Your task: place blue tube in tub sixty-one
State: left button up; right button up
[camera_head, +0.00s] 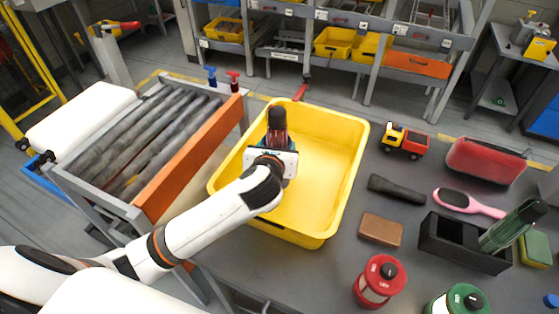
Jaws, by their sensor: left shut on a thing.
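A yellow tub (330,185) stands on the grey table in the middle; no number shows on it. My left gripper (277,150) is over the left part of this tub, pointing into it. It is shut on a dark reddish thing (277,118) that shows just beyond the white gripper body. Bits of blue-green show beside the gripper, but I cannot tell whether they belong to a blue tube. My arm and gripper hide the fingertips and part of the tub. My right gripper is not in view.
Right of the tub are a toy truck (404,140), a black flashlight (396,190), a brown block (381,229), a red canister (379,282), a pink brush (468,203), a red tub (487,160) and a black box (462,244). A roller conveyor (150,140) stands left.

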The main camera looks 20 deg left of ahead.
pick_arm(q)
jog(key=shift+f, duration=2.05)
jog(key=o, duration=1.3)
jog(key=shift+f, duration=0.15)
jog(key=shift+s+d+r, duration=0.1)
jog(key=shift+s+r, duration=0.1)
jog(key=v, duration=1.1)
jog(key=shift+s+b, duration=0.3)
